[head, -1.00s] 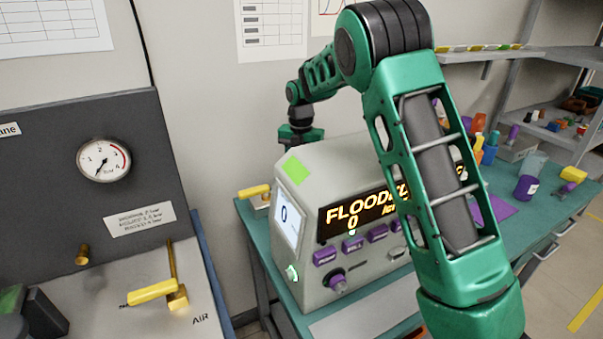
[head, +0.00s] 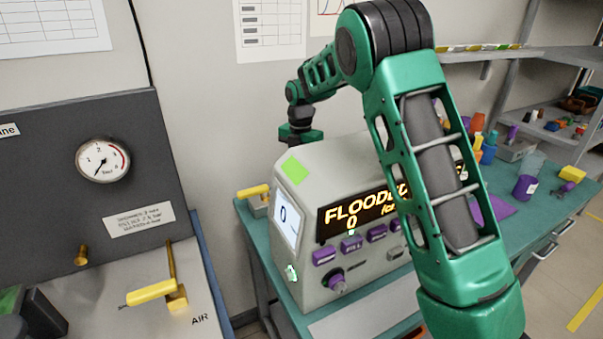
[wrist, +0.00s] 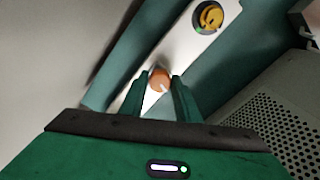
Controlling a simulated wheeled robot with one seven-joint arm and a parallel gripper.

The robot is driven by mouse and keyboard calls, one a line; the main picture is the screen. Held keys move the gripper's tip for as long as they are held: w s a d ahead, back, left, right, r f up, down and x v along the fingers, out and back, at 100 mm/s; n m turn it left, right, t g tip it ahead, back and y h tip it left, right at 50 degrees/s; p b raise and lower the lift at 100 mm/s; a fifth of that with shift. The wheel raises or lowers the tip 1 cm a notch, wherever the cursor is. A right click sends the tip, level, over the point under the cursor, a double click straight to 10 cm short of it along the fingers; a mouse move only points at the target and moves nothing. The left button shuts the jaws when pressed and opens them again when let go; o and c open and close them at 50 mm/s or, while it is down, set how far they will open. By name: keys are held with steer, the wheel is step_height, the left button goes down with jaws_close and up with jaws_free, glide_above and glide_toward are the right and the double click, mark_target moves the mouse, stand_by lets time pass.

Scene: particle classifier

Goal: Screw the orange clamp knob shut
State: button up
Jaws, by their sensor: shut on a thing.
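The orange clamp knob (wrist: 159,79) shows in the wrist view, small and round, at the lower part of a pale metal plate (wrist: 185,50). My gripper (wrist: 158,88) has one green finger on each side of it and is shut on it. The fingers hide parts of the knob's sides, and I cannot tell how far it is screwed in. In the head view my wrist (head: 301,134) is behind the grey machine, which hides the fingers and the knob.
A grey machine (head: 312,270) with a lit display stands on the teal bench (head: 262,262). A yellow round part (wrist: 209,17) is at the plate's far end. A perforated grey panel (wrist: 265,125) is close on the right in the wrist view. A yellow handle (head: 253,191) shows left of the machine.

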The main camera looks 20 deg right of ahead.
steer(key=m, duration=0.3)
steer(key=shift+w+a+r+m, duration=0.1)
steer(key=shift+w+m, duration=0.05)
steer(key=shift+m, duration=0.15)
steer(key=m, duration=0.4)
steer(key=shift+a+m, duration=0.1)
steer(key=shift+m, duration=0.2)
steer(key=m, duration=0.4)
steer(key=shift+w+r, duration=0.1)
steer(key=m, duration=0.4)
steer(key=shift+d, duration=0.2)
steer(key=m, duration=0.4)
steer(key=shift+d+m, duration=0.1)
steer(key=shift+m, duration=0.3)
steer(key=m, duration=0.3)
steer(key=shift+m, duration=0.3)
steer(key=m, duration=0.5)
steer(key=shift+m, duration=1.3)
steer(key=shift+s+a+f, duration=0.2)
